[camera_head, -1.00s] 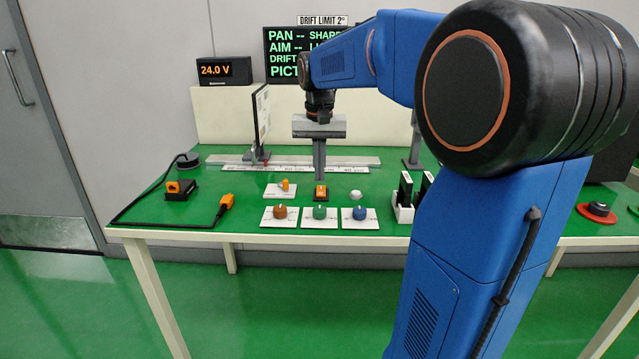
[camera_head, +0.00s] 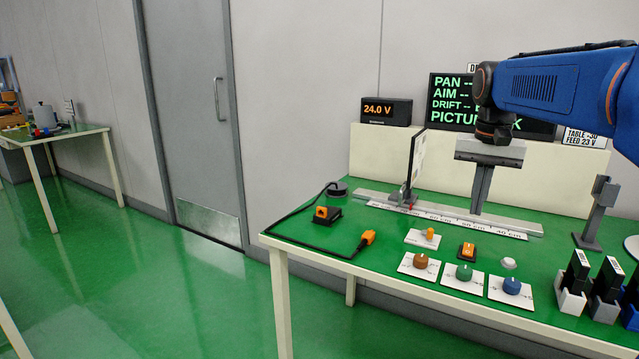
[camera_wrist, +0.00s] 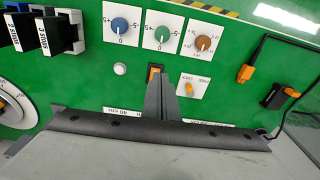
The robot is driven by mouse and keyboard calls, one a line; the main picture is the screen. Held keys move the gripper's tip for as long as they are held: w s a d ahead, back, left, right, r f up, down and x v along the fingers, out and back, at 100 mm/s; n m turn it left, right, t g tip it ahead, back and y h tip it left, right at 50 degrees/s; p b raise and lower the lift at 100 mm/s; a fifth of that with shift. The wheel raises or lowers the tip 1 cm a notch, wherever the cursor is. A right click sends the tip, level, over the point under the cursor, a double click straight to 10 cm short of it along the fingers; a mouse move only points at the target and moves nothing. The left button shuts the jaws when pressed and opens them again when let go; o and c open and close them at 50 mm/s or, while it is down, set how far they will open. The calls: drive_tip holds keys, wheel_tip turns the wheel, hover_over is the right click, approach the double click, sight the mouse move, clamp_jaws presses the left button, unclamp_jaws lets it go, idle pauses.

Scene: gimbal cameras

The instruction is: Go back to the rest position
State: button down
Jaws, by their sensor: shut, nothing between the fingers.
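My gripper (camera_head: 481,190) is above the green table (camera_head: 330,262), over its middle, with its two grey fingers together and nothing between them. In the wrist view my gripper (camera_wrist: 162,92) points toward the orange rocker switch (camera_wrist: 153,72), partly covering it. The orange switch (camera_head: 467,250) shows clear of the fingers in the head view. I cannot tell whether the fingertips touch anything; in the head view they appear above the long ruler rail (camera_head: 455,219).
Brown (camera_head: 421,261), green (camera_head: 464,271) and blue (camera_head: 511,285) knobs line the front. An orange plug (camera_head: 367,238) on a black cable lies left. Black modules stand in holders (camera_head: 572,299) at right. An upright panel (camera_head: 414,163) stands on the rail. A door (camera_head: 195,120) is left.

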drive_tip(key=s+a+f+n+t, duration=0.2)
drive_tip(key=s+a+f, duration=0.3)
drive_tip(key=s+f, duration=0.5)
drive_tip(key=s+a+f+n+t, duration=0.1)
drive_tip(key=s+a+f+n, duration=0.3)
drive_tip(key=s+f, duration=0.5)
drive_tip(key=s+a, duration=0.1)
drive_tip(key=s, duration=0.3)
drive_tip(key=shift+a+f+t, duration=0.25)
drive_tip(key=shift+f+t, duration=0.15)
drive_tip(key=shift+s, duration=0.1)
